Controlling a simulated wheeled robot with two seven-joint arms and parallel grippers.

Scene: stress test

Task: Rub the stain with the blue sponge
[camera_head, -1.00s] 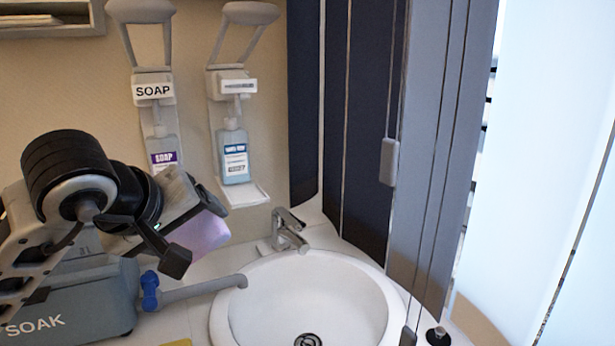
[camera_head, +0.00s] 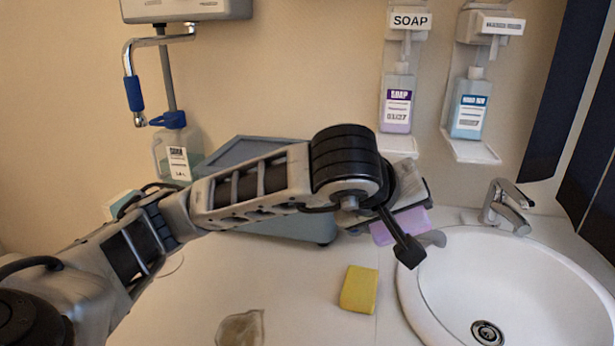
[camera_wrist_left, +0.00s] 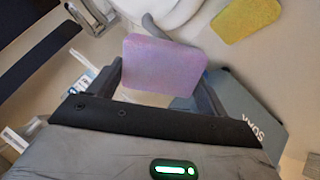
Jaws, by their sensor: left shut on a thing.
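My left gripper (camera_head: 404,222) is shut on a lilac sponge (camera_head: 402,226) just left of the sink. In the left wrist view the lilac sponge (camera_wrist_left: 163,65) sits between the two fingers. I see no plainly blue sponge. A pale teal and white block (camera_head: 121,204), partly hidden behind my left arm, shows at the far left; I cannot tell if it is a sponge. A yellow sponge (camera_head: 359,289) lies on the counter left of the sink, and also shows in the wrist view (camera_wrist_left: 246,16). My right gripper is not in view.
The white sink (camera_head: 455,262) with its tap (camera_head: 506,207) is at the right. A grey soak box (camera_head: 285,222) stands behind my left arm. Soap bottles (camera_head: 397,103) hang on the wall. The counter (camera_head: 290,285) between stain and yellow sponge is clear.

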